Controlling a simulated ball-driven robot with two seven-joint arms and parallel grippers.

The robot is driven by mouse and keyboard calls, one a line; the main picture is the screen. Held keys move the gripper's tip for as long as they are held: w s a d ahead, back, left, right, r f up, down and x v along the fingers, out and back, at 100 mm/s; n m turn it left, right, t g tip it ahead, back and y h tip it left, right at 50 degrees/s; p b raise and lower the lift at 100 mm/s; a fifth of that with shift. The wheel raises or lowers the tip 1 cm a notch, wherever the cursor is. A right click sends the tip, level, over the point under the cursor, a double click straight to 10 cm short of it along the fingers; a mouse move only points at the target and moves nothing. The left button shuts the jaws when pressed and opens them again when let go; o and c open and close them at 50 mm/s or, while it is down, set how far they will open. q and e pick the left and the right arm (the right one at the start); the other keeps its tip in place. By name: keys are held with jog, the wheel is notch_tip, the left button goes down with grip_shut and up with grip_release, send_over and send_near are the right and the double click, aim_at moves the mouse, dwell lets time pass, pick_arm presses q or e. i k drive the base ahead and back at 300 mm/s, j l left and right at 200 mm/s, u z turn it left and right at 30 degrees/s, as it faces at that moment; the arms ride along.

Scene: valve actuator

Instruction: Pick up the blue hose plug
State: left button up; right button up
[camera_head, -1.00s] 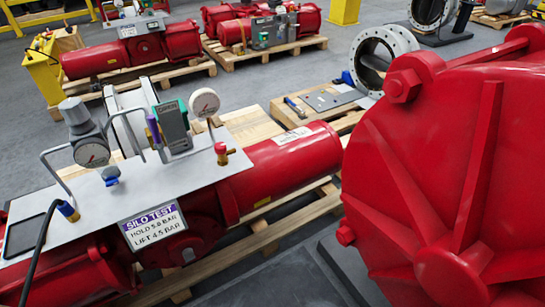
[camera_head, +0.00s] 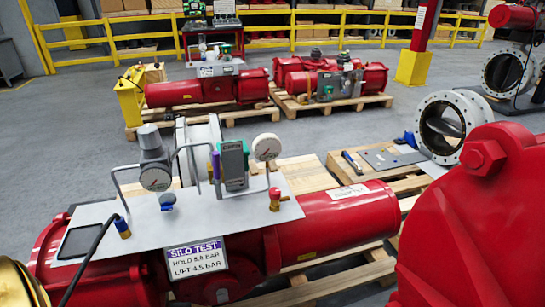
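A blue plug with a brass-coloured end (camera_head: 122,227) sits at the end of a black hose (camera_head: 92,260). It is at the left part of the grey panel (camera_head: 230,212) on top of the near red actuator (camera_head: 345,222). The hose runs down from it past the panel's front edge. Neither of my grippers shows in this view.
A large red housing (camera_head: 460,240) fills the right side. A thin bent handle (camera_head: 118,180) and gauges rise from the panel. A gold-coloured rounded thing (camera_head: 20,285) is cut off at the lower left. Grey floor (camera_head: 70,150) is open behind.

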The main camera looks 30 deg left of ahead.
aim_at(120, 223)
jog(key=k+u, duration=0.1)
jog(key=u, duration=2.05)
jog(key=i+l, duration=0.1)
jog(key=i+u, duration=0.05)
jog(key=i, duration=0.05)
